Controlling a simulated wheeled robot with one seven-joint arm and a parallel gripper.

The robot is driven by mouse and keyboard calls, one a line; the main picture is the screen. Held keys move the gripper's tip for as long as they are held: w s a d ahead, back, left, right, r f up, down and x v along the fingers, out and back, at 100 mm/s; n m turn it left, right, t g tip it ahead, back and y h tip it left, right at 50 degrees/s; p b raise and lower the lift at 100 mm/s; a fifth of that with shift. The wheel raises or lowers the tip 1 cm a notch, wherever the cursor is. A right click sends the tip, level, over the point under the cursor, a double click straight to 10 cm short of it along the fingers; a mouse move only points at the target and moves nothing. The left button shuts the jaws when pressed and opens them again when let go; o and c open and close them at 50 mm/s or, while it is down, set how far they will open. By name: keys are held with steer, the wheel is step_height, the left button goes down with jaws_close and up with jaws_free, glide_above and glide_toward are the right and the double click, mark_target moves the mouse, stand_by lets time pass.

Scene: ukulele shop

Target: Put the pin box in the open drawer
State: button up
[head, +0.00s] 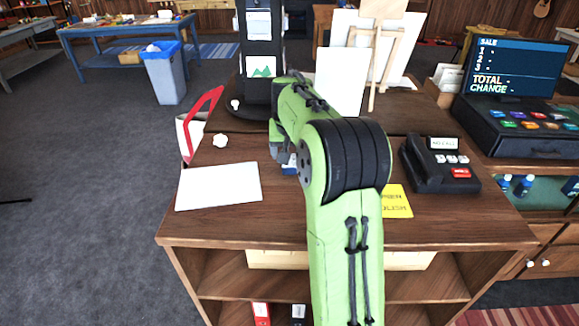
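My green and black arm reaches over the wooden counter (225,232) in the head view. My gripper (279,152) is at the far end of the arm, low over the counter top and mostly hidden behind the arm. I cannot tell whether it is open or shut. A small blue and white thing (290,163) shows just beside it, partly covered by the arm. It may be the pin box, but I cannot tell, nor whether the gripper touches it. I cannot make out an open drawer. Pale cream surfaces (273,259) show under the counter top on both sides of my arm.
A black display stand (262,60) and easel (375,60) stand behind.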

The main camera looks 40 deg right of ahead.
mark_target(290, 162)
steer(key=x, duration=0.4)
steer(key=shift+w+f+b, duration=0.1)
steer(key=shift+f+b, duration=0.2)
steer(key=shift+f, duration=0.1)
steer(key=shift+r, duration=0.1)
steer(key=shift+a, duration=0.1)
steer(key=shift+c, duration=0.4)
steer(key=c, duration=1.1)
